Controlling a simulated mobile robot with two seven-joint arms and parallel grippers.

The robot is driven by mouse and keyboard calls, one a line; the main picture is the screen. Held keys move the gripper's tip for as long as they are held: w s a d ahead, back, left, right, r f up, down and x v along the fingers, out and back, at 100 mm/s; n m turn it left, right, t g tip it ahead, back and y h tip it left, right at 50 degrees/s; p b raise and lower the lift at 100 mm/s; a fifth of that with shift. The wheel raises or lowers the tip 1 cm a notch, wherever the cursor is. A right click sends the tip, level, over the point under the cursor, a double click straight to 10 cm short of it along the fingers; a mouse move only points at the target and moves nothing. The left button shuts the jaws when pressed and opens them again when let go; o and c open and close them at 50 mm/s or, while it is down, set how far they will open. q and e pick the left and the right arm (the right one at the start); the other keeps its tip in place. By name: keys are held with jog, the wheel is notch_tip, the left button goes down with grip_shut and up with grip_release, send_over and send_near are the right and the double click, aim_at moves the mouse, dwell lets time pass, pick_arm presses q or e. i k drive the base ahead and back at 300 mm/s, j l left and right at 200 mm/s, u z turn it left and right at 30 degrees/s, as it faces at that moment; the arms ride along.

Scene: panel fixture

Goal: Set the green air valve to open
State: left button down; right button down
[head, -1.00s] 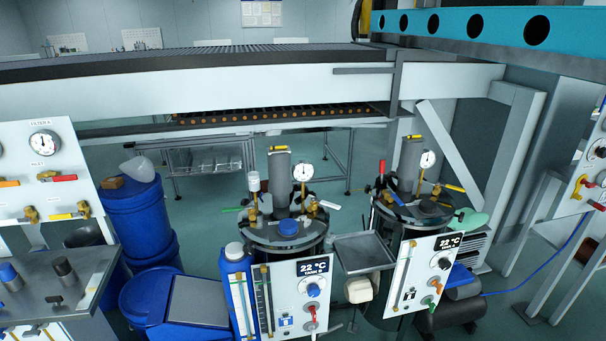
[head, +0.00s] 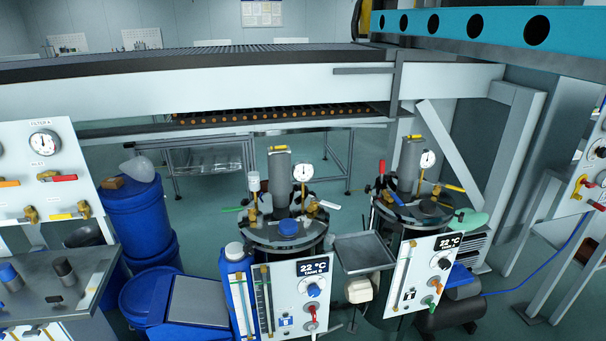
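Several green parts are in the head view, and I cannot tell which is the air valve. A green lever (head: 231,209) sticks out left from the lid of the left tank (head: 287,232). A small green knob (head: 437,285) is on the right tank's front panel (head: 421,270). A larger pale green part (head: 472,221) is at the right side of the right tank (head: 410,212). The open or shut marks are too small to read. Neither of my grippers is in view.
A wall panel with a gauge and coloured levers (head: 41,165) stands at the left, above a grey bench (head: 60,285). Blue drums (head: 140,215) stand beside it. A small grey tray (head: 363,250) sits between the tanks. Another panel (head: 592,165) is at the right edge.

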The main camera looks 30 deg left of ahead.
aim_at(235, 207)
jog(key=i+j+u, duration=0.1)
jog(key=u, duration=0.35)
jog(key=i+u, duration=0.1)
jog(key=u, duration=0.3)
jog(key=i+j+u, duration=0.1)
jog(key=u, duration=0.35)
